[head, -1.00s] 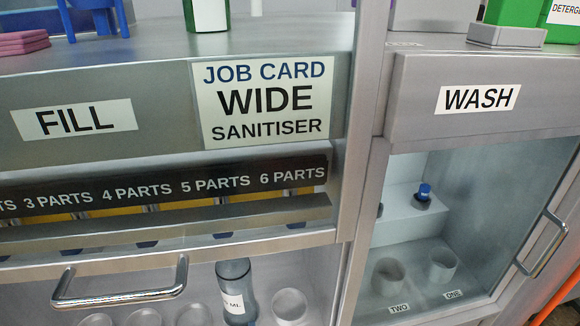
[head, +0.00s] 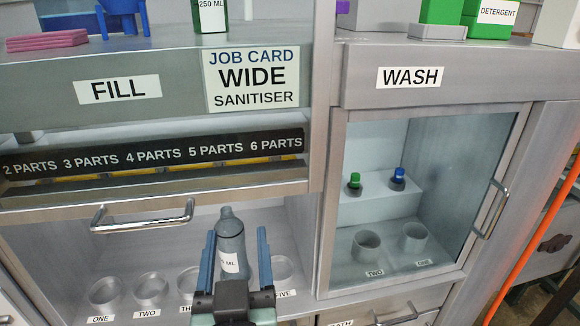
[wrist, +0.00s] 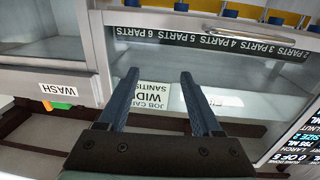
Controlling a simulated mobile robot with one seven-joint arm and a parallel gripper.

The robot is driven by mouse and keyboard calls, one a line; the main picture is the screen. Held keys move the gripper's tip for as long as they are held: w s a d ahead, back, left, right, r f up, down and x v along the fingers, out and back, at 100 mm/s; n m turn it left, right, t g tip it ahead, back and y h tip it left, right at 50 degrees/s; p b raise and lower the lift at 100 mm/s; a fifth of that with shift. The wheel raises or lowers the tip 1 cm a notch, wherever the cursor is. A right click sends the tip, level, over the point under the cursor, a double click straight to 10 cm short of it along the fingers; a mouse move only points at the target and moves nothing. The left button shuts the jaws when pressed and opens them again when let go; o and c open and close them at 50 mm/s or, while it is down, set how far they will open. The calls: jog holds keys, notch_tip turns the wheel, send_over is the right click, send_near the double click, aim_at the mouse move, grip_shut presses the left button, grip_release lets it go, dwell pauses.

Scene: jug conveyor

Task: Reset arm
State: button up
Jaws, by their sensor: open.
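My gripper (head: 235,240) is low in the head view with its two blue fingers apart. It also shows in the wrist view (wrist: 160,75), open, with nothing between its fingers there. A grey bottle (head: 230,243) with an "ML" label stands upright in the fill bay and appears between the fingers in the head view. I cannot tell its distance from them. My gripper hides its base.
Round holders such as holder one (head: 106,293) and holder two (head: 150,288) line the bay floor. The fill handle (head: 142,220) juts out above. The wash cabinet (head: 432,112) at right has a clear door with a handle (head: 490,208). A job card (head: 252,80) reads "WIDE SANITISER".

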jog(key=s+d+r+t+h, duration=0.1)
jog(key=s+d+r+t, duration=0.1)
jog(key=r, duration=0.8)
jog(key=s+d+r+m+t, duration=0.1)
jog(key=s+d+r+t, duration=0.1)
jog(key=r, duration=0.9)
jog(key=s+d+r+t+h, duration=0.1)
jog(key=s+d+r+t, duration=0.2)
jog(key=r, duration=0.7)
jog(key=s+t, duration=0.1)
jog(key=t, duration=0.1)
jog(key=shift+s+r+t+h, duration=0.3)
jog(key=shift+s, duration=0.05)
